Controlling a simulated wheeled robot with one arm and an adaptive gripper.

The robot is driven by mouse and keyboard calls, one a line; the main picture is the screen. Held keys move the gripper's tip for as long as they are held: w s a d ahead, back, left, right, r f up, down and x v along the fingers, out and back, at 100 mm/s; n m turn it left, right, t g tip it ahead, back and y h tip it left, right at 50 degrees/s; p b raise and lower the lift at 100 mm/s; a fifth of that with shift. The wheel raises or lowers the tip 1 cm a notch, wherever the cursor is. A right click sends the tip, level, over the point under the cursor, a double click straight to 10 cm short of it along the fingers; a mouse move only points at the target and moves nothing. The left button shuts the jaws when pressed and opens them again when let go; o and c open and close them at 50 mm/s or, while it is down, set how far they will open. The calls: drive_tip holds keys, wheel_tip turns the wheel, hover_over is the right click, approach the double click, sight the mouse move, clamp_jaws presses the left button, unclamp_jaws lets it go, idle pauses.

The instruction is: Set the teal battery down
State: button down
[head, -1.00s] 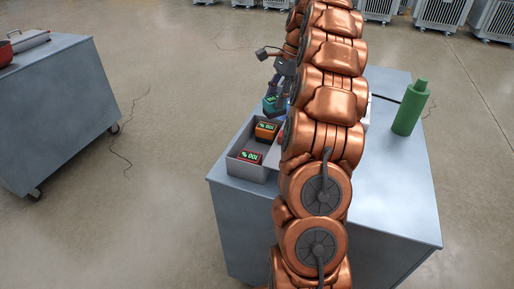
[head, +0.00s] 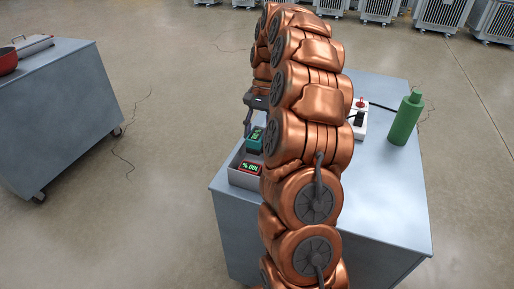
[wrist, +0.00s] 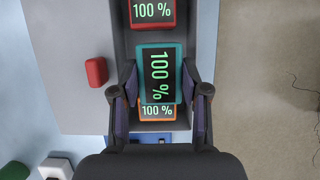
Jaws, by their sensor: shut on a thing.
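The teal battery (wrist: 160,75) has a green "100 %" display and is between the fingers of my gripper (wrist: 160,92), which is shut on it. In the wrist view it overlaps an orange battery (wrist: 156,112), covering part of it. The teal battery also shows in the head view (head: 254,140), over the grey tray (head: 243,181). My gripper (head: 254,122) is partly hidden there by my arm. I cannot tell whether the teal battery touches the orange one or hangs above it.
A red battery (wrist: 152,12) lies in the tray beside the teal one. A small red block (wrist: 96,71) sits on a pale panel left of the tray. A white box with a red knob (head: 360,104) and a green bottle (head: 405,122) stand on the right of the table (head: 385,190).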

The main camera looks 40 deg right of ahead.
sight(257, 149)
drive_tip(key=shift+f+p, duration=0.7)
drive_tip(key=shift+f, duration=2.4)
drive_tip(key=shift+f, duration=0.1)
drive_tip(key=c, duration=0.8)
unclamp_jaws()
drive_tip(key=shift+c, duration=0.2)
drive_tip(key=p+v, duration=0.1)
drive_tip(key=v, duration=1.1)
